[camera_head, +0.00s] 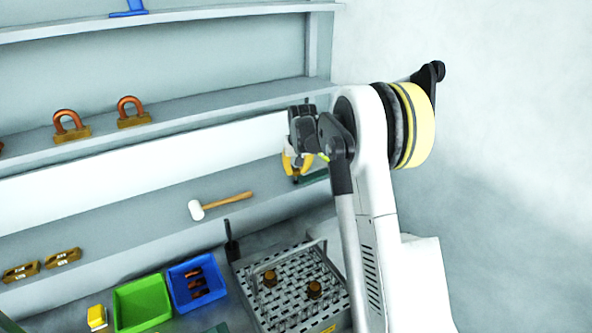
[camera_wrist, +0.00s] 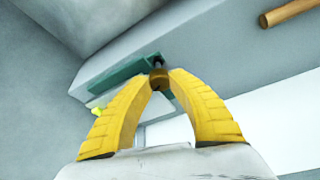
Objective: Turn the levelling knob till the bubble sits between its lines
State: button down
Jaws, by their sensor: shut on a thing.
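My gripper (camera_head: 295,165) has yellow fingers and is at the lower shelf, by the right end. In the wrist view its fingertips (camera_wrist: 160,82) are shut on a small brownish knob (camera_wrist: 157,77) at the end of a dark green bar (camera_wrist: 118,82). The green bar (camera_head: 314,177) also shows in the head view, partly hidden by my arm and gripper. A yellow-green piece (camera_wrist: 97,107), perhaps the vial, sits at the bar's near left. The bubble and its lines cannot be made out in either view.
A white-headed mallet (camera_head: 218,206) lies on the same shelf, left of my gripper. Below are a perforated metal rack (camera_head: 292,287), a blue bin (camera_head: 197,284) and a green bin (camera_head: 142,303). Brown padlock-like pieces (camera_head: 70,126) stand on the shelf above. A wall is at right.

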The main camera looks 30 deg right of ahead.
jog(key=c, duration=1.1)
grip_release()
jog(key=shift+c, duration=0.2)
jog(key=v, duration=1.2)
